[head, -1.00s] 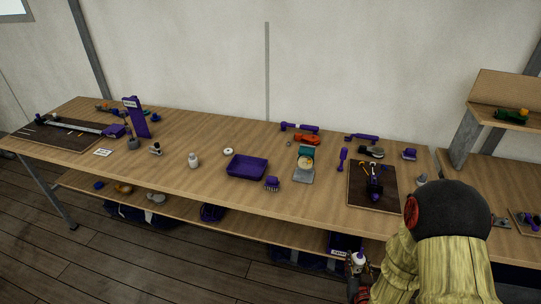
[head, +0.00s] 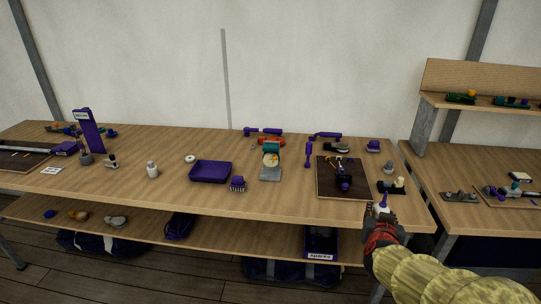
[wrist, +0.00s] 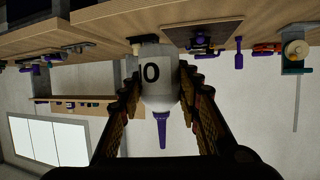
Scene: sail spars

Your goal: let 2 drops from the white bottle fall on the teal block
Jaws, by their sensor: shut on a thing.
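My gripper (head: 381,222) is shut on the white bottle (head: 381,210), in front of the bench's front edge at the right in the head view. The bottle is upright with its purple nozzle up. In the upside-down wrist view, my gripper (wrist: 160,100) has a finger on each side of the white bottle (wrist: 158,75), which bears a dark round mark.
A dark board (head: 328,186) with a purple tool lies on the bench close to my gripper. A small dark stand (head: 391,187) is just behind the bottle. A second bench is at right.

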